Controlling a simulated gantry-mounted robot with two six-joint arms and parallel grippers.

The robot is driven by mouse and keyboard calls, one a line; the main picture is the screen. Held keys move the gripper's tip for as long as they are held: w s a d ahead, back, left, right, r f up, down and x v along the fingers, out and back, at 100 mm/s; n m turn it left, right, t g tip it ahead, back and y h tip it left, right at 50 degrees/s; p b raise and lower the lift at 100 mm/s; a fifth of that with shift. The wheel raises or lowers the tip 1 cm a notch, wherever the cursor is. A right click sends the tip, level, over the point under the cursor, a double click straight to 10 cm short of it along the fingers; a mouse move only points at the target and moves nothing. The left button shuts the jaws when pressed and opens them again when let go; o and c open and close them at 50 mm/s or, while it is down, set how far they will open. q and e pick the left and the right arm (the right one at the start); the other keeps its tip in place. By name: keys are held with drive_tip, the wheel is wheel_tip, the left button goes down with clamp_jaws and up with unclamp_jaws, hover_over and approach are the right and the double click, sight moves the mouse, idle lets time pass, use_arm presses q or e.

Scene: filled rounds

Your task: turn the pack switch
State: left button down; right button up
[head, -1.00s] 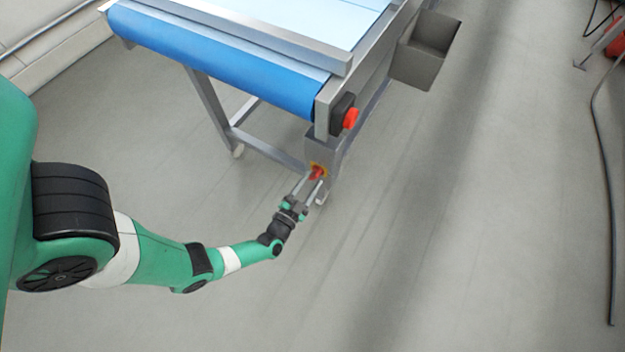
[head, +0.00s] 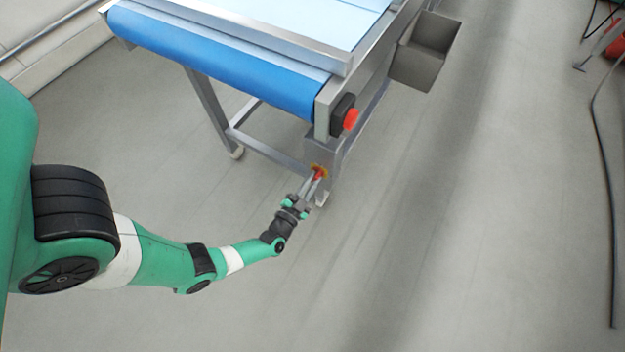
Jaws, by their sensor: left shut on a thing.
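The pack switch (head: 318,172) is a small red knob on a yellow plate, on the grey box below the near corner of the conveyor. My left gripper (head: 314,181) reaches up to it from the lower left, with its fingers shut on the red knob. The fingers partly cover the knob, so its exact angle is hard to tell. My right gripper is not in view.
The blue conveyor belt (head: 220,62) on its metal frame stands above the switch. A red button on a black housing (head: 343,116) sits just above it. A grey bin (head: 425,50) hangs at the frame's right side.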

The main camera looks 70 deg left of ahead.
use_arm(q)
drive_tip(key=shift+s+a+n, duration=0.1)
drive_tip(key=shift+n, duration=2.8)
drive_tip(key=c, duration=0.9)
unclamp_jaws()
drive_tip(key=shift+o, duration=0.2)
drive_tip(key=p+v, duration=0.3)
drive_tip(key=v, duration=0.8)
drive_tip(key=shift+s+d, duration=0.2)
drive_tip(key=shift+s, duration=0.1)
